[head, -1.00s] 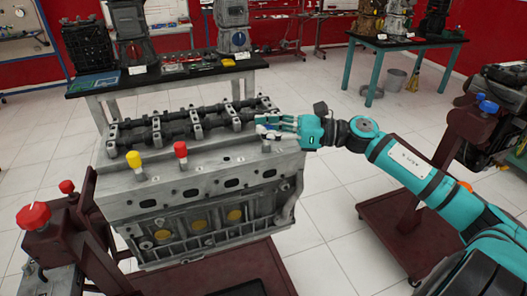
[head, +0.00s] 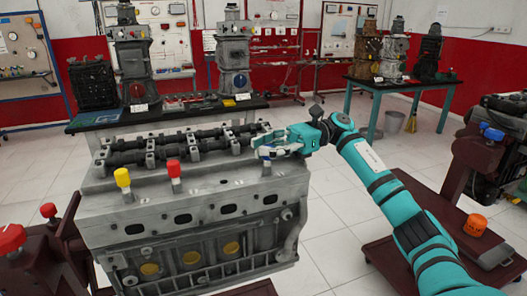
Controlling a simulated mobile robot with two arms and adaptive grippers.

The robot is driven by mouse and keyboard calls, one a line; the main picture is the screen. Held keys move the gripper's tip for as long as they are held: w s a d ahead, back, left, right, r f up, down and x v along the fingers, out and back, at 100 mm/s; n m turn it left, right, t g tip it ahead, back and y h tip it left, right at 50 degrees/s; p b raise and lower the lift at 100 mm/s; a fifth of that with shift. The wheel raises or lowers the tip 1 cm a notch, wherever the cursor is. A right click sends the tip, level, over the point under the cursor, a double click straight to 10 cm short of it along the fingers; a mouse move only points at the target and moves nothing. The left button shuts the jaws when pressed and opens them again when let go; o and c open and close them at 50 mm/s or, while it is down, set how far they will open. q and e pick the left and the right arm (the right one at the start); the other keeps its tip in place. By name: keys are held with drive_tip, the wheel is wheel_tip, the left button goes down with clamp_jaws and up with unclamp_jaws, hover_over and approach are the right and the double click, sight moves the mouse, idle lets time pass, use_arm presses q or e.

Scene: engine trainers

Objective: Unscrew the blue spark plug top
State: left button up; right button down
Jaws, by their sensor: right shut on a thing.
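The grey engine block (head: 190,210) stands in front of me with its camshafts along the top. A yellow spark plug top (head: 122,177) and a red one (head: 174,168) stand upright on its front ledge. My right gripper (head: 262,147) is at the right end of that ledge, with its fingers shut around the blue spark plug top. The fingers hide nearly all of the blue top, so I cannot tell whether it is still seated. My left gripper is not in view.
A black-topped bench (head: 170,115) with engine models stands behind the block. A teal-legged table (head: 400,83) is at the back right. A maroon stand with an orange part (head: 475,225) is at the right. Open tiled floor lies between.

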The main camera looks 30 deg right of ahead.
drive_tip(key=shift+d, duration=0.1)
idle(0.3)
drive_tip(key=c, duration=1.2)
unclamp_jaws()
drive_tip(key=shift+d, duration=0.25)
drive_tip(key=shift+o, duration=0.5)
drive_tip(key=shift+a, duration=0.15)
drive_tip(key=d, duration=1.2)
drive_tip(key=shift+s, duration=0.35)
